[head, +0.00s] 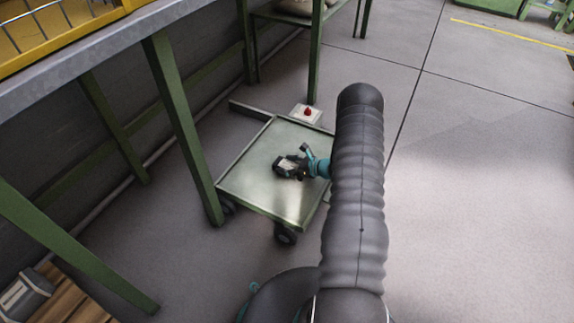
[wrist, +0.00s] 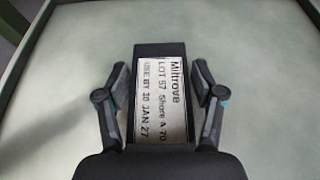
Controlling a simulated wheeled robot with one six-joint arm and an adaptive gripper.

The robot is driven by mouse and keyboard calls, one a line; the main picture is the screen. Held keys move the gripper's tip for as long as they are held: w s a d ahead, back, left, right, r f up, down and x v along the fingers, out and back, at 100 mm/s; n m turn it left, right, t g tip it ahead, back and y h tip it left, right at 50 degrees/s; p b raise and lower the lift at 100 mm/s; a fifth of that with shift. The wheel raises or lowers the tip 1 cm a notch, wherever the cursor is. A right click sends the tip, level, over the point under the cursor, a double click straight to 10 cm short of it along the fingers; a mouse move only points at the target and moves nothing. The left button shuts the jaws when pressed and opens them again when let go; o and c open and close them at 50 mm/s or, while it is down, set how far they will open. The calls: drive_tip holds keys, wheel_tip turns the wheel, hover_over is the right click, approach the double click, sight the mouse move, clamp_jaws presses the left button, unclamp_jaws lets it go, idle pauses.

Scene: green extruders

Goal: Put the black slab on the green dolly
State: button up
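The green dolly (head: 246,192) stands on the floor, a flat pale-green platform with a raised rim and dark wheels. The black slab (head: 284,166) is over the middle of its platform and appears to lie on it. In the wrist view the slab (wrist: 160,50) is black with a white printed label reading "Miltrove". My gripper (head: 305,165) is low over the dolly. In the wrist view its two fingers (wrist: 160,92) are on either side of the slab with narrow gaps, so it looks open around the slab. The slab's near end is hidden by my gripper's body.
A green-legged table (head: 178,118) with a yellow crate (head: 58,38) stands left of the dolly. A white plate with a red knob (head: 307,112) is behind the dolly. A grey box (head: 24,296) sits on a wooden pallet (head: 72,292) at lower left. Floor at right is clear.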

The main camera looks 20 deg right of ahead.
drive_tip(key=shift+o, duration=0.5)
drive_tip(key=shift+r, duration=0.2)
drive_tip(key=p+v, duration=0.1)
drive_tip(key=v, duration=1)
drive_tip(key=shift+s+d+r, duration=0.15)
drive_tip(key=shift+s+d, duration=0.1)
drive_tip(key=shift+s, duration=0.05)
drive_tip(key=s+a+r+n+g, duration=0.35)
drive_tip(key=a+r+n, duration=0.45)
drive_tip(key=r, duration=0.5)
drive_tip(key=s+a+r+n+g, duration=0.2)
drive_tip(key=a+r+n+g, duration=0.3)
drive_tip(key=a+r, duration=0.7)
drive_tip(key=s+a+r+n+t+h, duration=0.1)
drive_tip(key=s+r+n+h, duration=0.3)
drive_tip(key=s+r+n, duration=0.3)
drive_tip(key=s+a+r+n+t+h, duration=0.2)
drive_tip(key=s+r+n, duration=0.6)
drive_tip(key=s, duration=0.8)
wheel_tip(320, 180, up, 2)
drive_tip(key=shift+r+h, duration=0.15)
drive_tip(key=shift+h, duration=0.95)
